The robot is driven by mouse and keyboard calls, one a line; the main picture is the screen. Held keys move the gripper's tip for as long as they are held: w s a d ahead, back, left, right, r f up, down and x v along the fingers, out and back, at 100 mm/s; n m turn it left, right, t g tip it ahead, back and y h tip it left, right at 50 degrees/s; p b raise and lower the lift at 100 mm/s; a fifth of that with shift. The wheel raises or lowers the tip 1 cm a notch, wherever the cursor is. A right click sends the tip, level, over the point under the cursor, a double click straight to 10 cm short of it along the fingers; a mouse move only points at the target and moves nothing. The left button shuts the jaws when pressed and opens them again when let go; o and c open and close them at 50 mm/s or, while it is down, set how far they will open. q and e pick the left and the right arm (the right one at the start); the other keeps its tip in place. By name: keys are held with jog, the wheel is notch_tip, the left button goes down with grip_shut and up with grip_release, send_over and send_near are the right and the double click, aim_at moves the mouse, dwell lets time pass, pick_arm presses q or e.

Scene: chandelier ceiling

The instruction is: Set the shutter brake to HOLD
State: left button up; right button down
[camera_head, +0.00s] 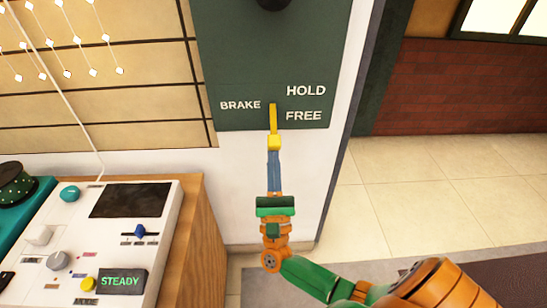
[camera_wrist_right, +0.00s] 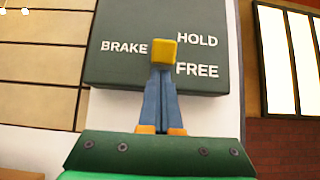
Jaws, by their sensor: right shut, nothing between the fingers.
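The dark green brake panel (camera_head: 235,65) is on the wall, with BRAKE at left and HOLD above FREE at right. It also shows in the right wrist view (camera_wrist_right: 110,70). A yellow brake lever (camera_head: 273,118) stands between these labels, its square yellow end (camera_head: 274,142) towards me. That end (camera_wrist_right: 163,50) shows in the right wrist view level with BRAKE, between HOLD and FREE. My right gripper (camera_head: 273,154) is shut and empty, its blue fingertips just below the lever end; I cannot tell whether they touch it. My left gripper is not in view.
A wooden desk (camera_head: 206,245) at lower left carries a white control console (camera_head: 120,215) with knobs and a STEADY display (camera_head: 122,281). A dark round knob (camera_head: 272,3) sits at the panel's top.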

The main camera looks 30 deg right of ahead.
aim_at(275, 135)
jog(key=shift+s+a+r+g+y+p, duration=0.25)
jog(key=shift+r+p, duration=0.2)
jog(key=shift+p, duration=0.55)
jog(key=shift+s+r+g+y+p, duration=0.15)
jog(key=shift+r+g+p, duration=0.25)
jog(key=shift+p, duration=0.6)
jog(key=r+g+y+p, duration=0.1)
jog(key=r+g+p, duration=0.1)
jog(key=p, duration=0.4)
jog(key=s+a+r+g+y+p, duration=0.1)
jog(key=r+g+p, duration=0.1)
jog(key=p, duration=0.4)
jog(key=s+r+g+y+p, duration=0.1)
jog(key=r+g+y+p, duration=0.1)
jog(key=p, duration=0.5)
jog(key=shift+s+a+r, duration=0.1)
jog(key=shift+a+r, duration=0.05)
jog(key=shift+r, duration=0.75)
jog(key=shift+r+p, duration=0.85)
jog(key=shift+w+r, duration=0.3)
jog(key=shift+r, duration=0.05)
jog(key=shift+s+f, duration=0.1)
jog(key=b+v, duration=0.2)
jog(key=v, duration=0.5)
jog(key=shift+f, duration=0.35)
